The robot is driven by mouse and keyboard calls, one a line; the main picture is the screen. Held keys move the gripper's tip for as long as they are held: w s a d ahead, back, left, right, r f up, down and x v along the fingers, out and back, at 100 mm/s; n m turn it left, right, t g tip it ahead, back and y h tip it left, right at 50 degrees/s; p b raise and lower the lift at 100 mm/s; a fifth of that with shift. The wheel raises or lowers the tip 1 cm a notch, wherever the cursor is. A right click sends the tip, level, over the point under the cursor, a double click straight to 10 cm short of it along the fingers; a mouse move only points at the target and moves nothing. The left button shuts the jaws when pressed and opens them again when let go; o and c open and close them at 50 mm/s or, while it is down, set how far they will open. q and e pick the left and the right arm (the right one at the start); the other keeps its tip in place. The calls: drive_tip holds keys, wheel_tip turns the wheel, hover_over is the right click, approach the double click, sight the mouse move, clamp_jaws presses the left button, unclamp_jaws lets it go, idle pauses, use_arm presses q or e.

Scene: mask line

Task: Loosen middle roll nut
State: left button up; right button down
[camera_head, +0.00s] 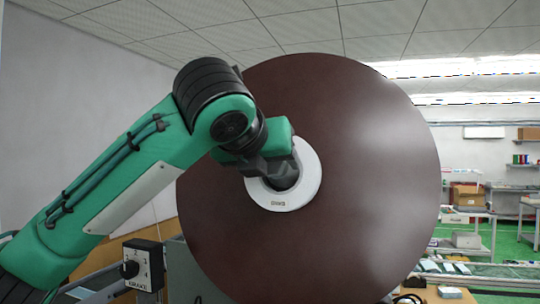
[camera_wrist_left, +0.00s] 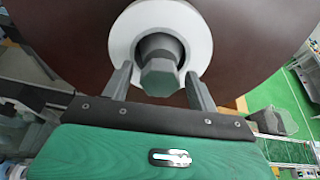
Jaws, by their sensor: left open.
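A large dark brown roll (camera_head: 370,170) stands upright in front of me, with a white ring-shaped core (camera_head: 300,185) at its middle. In the left wrist view, a grey hexagonal nut (camera_wrist_left: 160,77) sits on a dark shaft in the centre of the white core (camera_wrist_left: 200,42). My left gripper (camera_wrist_left: 160,84) is open, with one finger on each side of the nut. A gap shows between each finger and the nut. In the head view my left gripper (camera_head: 277,170) is in front of the core and hides the nut. My right gripper is not in view.
A control box with a knob (camera_head: 143,266) stands at the lower left of the roll. Shelves and tables with boxes (camera_head: 467,195) stand at the far right on a green floor. A grey wall is at the left.

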use_arm(q)
drive_tip(key=shift+w, duration=0.15)
drive_tip(key=c, duration=0.9)
drive_tip(key=shift+c, duration=0.4)
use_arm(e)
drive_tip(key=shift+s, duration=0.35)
